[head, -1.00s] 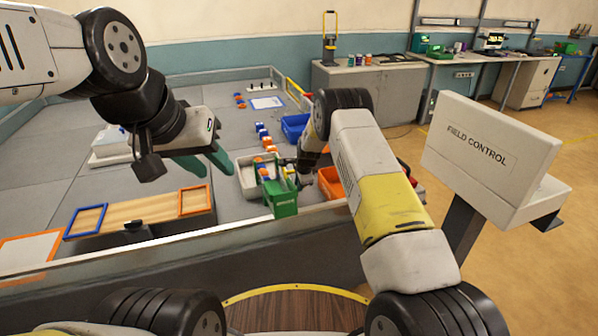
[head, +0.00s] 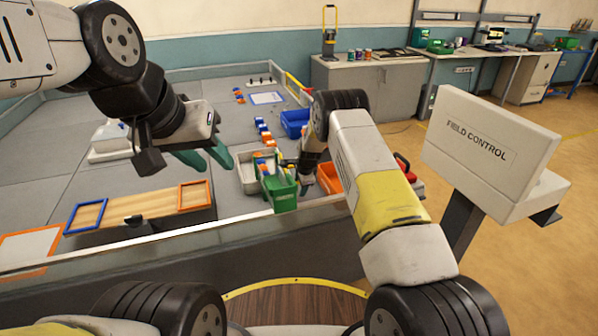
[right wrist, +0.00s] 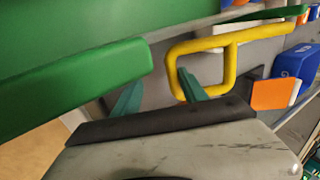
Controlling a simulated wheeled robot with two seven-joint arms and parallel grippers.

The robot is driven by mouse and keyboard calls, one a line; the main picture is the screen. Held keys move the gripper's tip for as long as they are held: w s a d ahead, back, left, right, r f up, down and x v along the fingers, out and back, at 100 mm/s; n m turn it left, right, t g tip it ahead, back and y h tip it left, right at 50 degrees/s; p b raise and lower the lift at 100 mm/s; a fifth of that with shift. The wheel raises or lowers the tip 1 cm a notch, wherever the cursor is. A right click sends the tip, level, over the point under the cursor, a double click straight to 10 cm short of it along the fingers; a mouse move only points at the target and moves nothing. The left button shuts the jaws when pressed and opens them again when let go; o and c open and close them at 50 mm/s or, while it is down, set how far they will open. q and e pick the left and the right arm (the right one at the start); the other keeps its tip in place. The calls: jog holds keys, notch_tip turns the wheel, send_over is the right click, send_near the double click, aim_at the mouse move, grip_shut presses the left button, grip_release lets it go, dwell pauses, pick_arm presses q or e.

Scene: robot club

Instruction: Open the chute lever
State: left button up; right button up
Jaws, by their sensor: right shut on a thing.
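The green chute (head: 284,198) stands at the near wall of the field in the head view. Green parts of it (right wrist: 70,95) fill the upper left of the right wrist view. A yellow loop handle (right wrist: 202,44), which looks like the chute lever, is in front of my right gripper (right wrist: 160,92). One teal finger shows inside the loop and the other to its left, with the loop's left bar between them. In the head view my right gripper (head: 305,182) is beside the chute and partly hidden. My left gripper (head: 204,157) is open and empty above the field.
A grey bin (head: 248,182) is behind the chute, with an orange bin (head: 330,178) to the right and a blue bin (head: 296,122) farther back. The field wall (head: 150,244) runs across the front. A field control console (head: 490,150) stands at right.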

jog(key=shift+s+f, duration=0.2)
jog(key=shift+s, duration=0.1)
jog(key=v, duration=0.7)
jog(key=shift+r, duration=0.3)
jog(key=shift+d, duration=0.15)
jog(key=s+v, duration=0.1)
jog(key=v, duration=0.8)
jog(key=shift+s+d+f, duration=0.2)
jog(key=shift+s+f, duration=0.15)
jog(key=shift+f, duration=0.05)
